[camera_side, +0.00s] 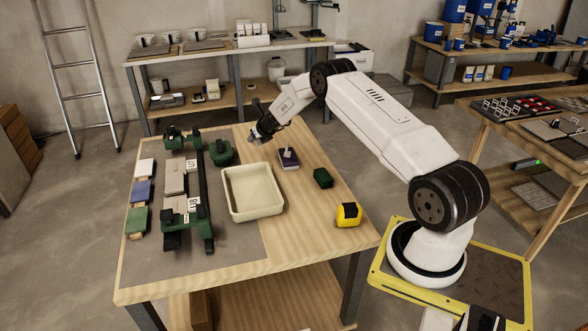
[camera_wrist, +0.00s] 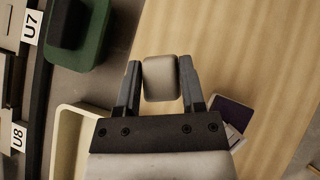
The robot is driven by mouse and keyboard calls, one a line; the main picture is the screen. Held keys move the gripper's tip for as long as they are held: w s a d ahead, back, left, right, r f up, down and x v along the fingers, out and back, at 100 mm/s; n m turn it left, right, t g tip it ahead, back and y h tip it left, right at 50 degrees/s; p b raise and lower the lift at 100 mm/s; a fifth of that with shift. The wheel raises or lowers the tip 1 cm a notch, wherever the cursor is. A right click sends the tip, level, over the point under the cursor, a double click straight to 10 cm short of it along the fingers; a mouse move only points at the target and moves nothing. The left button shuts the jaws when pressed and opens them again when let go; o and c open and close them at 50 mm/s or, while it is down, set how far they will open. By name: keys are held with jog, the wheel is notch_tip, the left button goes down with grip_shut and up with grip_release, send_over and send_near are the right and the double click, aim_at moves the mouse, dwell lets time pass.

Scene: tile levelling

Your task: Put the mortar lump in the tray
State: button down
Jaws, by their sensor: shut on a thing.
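My gripper (camera_side: 255,138) is over the far part of the wooden table, beyond the tray and apart from it. In the wrist view my gripper (camera_wrist: 160,85) is shut on the mortar lump (camera_wrist: 160,78), a grey-beige block with rounded edges held between the two fingers. In the side view the lump is too small to make out clearly. The cream tray (camera_side: 230,203) lies on the table's middle, its inside empty. One corner of the tray (camera_wrist: 63,125) shows at the lower left of the wrist view, partly hidden by my gripper.
Coloured tiles (camera_side: 140,190) lie further left. A dark purple pad (camera_side: 288,160), a dark green box (camera_side: 323,178) and a yellow tape measure (camera_side: 348,214) lie right of the tray.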

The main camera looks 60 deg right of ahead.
jog(key=shift+v, duration=1.65)
jog(key=s+a+r, duration=0.4)
jog(key=s, duration=0.3)
jog(key=shift+s, duration=0.3)
jog(key=shift+s+a, duration=0.1)
jog(key=s+a+n+y, duration=0.6)
jog(key=s+a+n, duration=0.3)
jog(key=a, duration=0.7)
jog(key=s, duration=0.3)
jog(key=shift+s+a+r+y, duration=0.3)
jog(key=shift+s+r+y, duration=0.1)
jog(key=shift+w, duration=0.1)
